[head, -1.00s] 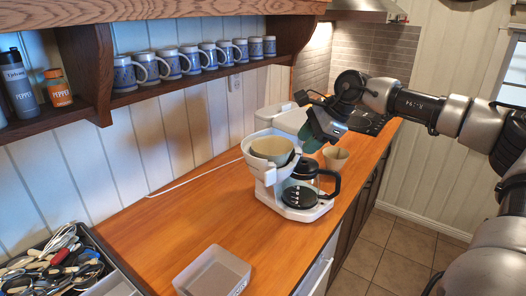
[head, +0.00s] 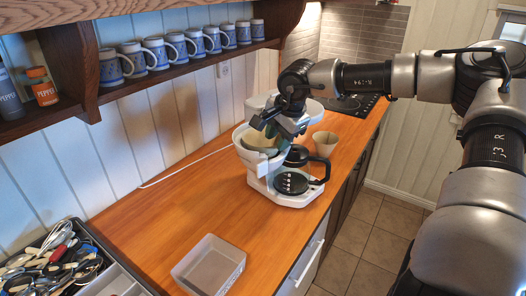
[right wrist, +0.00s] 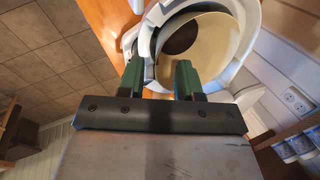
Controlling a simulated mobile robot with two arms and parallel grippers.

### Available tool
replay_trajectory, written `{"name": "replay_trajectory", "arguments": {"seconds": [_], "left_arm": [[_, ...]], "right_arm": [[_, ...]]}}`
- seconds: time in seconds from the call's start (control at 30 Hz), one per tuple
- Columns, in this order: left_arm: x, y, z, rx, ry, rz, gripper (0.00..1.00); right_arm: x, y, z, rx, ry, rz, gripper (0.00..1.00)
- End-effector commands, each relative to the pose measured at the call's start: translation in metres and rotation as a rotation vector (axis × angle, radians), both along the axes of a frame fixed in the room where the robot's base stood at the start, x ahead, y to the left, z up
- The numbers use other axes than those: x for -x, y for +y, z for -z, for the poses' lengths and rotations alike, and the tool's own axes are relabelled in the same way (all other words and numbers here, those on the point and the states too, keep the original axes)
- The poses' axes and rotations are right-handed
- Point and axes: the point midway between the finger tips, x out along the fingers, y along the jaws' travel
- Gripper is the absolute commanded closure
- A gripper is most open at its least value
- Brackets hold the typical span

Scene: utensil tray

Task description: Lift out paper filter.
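The paper filter (head: 258,141) is a tan cone sitting in the top basket of the white coffee maker (head: 262,183). In the right wrist view the filter (right wrist: 222,52) shows as a pale tan bowl with a dark inside, within the white basket ring (right wrist: 254,28). My right gripper (head: 272,130) is over the basket and partly covers the filter. In the right wrist view its two green fingers (right wrist: 159,72) are apart at the basket's near edge. Whether they touch the filter is unclear. My left gripper is out of view.
A clear bin (head: 210,265) and a utensil tray (head: 112,278) are in front. Mugs (head: 157,52) line the shelf. The counter's middle is free.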

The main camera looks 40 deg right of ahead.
Motion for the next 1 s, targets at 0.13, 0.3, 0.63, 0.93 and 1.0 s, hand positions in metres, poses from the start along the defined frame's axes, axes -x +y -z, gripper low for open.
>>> {"name": "replay_trajectory", "arguments": {"seconds": [0.13, 0.3, 0.63, 0.93, 1.0], "left_arm": [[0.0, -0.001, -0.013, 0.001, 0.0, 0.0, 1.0], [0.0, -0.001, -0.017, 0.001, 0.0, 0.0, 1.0], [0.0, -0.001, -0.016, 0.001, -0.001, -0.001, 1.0], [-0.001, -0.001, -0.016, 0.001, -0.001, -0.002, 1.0], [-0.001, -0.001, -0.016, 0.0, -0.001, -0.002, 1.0]], "right_arm": [[-0.005, 0.0, 0.016, 0.001, 0.005, 0.001, 0.66], [-0.01, 0.0, 0.028, 0.0, 0.001, 0.002, 0.66], [-0.011, 0.0, 0.031, 0.0, -0.001, 0.002, 0.73], [-0.01, 0.0, 0.031, -0.001, 0.0, 0.002, 1.0], [-0.01, 0.0, 0.031, -0.001, 0.0, 0.002, 1.0]]}}
